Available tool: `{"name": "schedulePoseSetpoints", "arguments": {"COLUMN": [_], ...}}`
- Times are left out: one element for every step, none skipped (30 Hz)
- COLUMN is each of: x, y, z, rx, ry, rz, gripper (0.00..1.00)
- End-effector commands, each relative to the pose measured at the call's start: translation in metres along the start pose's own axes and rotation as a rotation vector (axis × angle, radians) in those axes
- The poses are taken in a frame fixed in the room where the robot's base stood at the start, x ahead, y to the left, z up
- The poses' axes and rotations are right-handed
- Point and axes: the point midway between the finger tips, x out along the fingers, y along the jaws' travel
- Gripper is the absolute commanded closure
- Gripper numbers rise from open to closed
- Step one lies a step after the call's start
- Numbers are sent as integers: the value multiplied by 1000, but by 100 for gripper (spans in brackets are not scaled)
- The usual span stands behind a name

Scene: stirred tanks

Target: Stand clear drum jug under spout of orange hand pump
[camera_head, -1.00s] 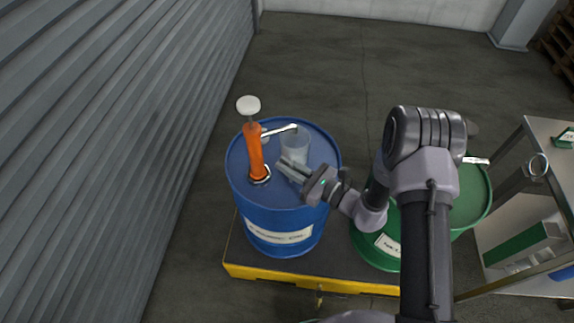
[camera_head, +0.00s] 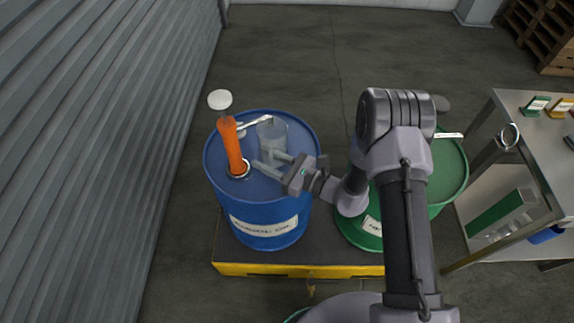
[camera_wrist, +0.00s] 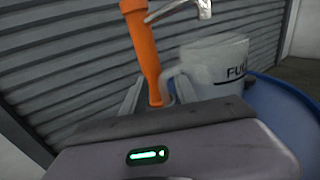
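The clear drum jug (camera_head: 273,135) stands upright on top of the blue drum (camera_head: 262,208). The orange hand pump (camera_head: 233,148) rises from the drum to the jug's left. Its spout (camera_head: 255,122) reaches right, with its end above the jug's mouth. The wrist view shows the jug (camera_wrist: 215,70), its handle (camera_wrist: 170,86) facing my gripper, and the spout tip (camera_wrist: 204,10) over it. My gripper (camera_head: 261,158) is open, its fingers apart, on the near side of the jug by the handle. Whether a finger touches the handle cannot be told.
A green drum (camera_head: 448,172) stands to the right, partly behind my arm. Both drums stand on a yellow-edged platform (camera_head: 300,270). A metal table (camera_head: 545,150) is at far right, a corrugated wall (camera_head: 90,130) at left. The floor behind is clear.

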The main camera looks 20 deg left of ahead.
Motion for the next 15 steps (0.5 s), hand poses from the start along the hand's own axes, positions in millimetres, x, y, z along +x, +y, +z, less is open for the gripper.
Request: {"name": "schedulePoseSetpoints", "arguments": {"x": [-1, -3, -6, -10, -15, -22, -29, -36, -47, -55, -63, -76, -85, -94, -108], "y": [0, 0, 0, -1, -1, -1, -1, -2, -2, -2, -1, -2, -2, -2, -2], "z": [0, 0, 0, 1, 1, 2, 2, 3, 3, 3, 3, 3, 4, 4, 4], "rx": [0, 1, 2, 2, 2, 3, 4, 3, 3, 3, 4, 4, 3, 3, 3], "ry": [0, 1, 1, 2, 2, 2, 1, 1, 1, 1, 1, 1, 1, 0, 1], "rz": [0, -1, -1, -2, -3, -4, -5, -6, -6, -5, -6, -7, -8, -8, -8], "gripper": [65, 65, 65, 65, 65, 65, 65, 65, 65, 65, 65, 65, 65, 65, 65]}}
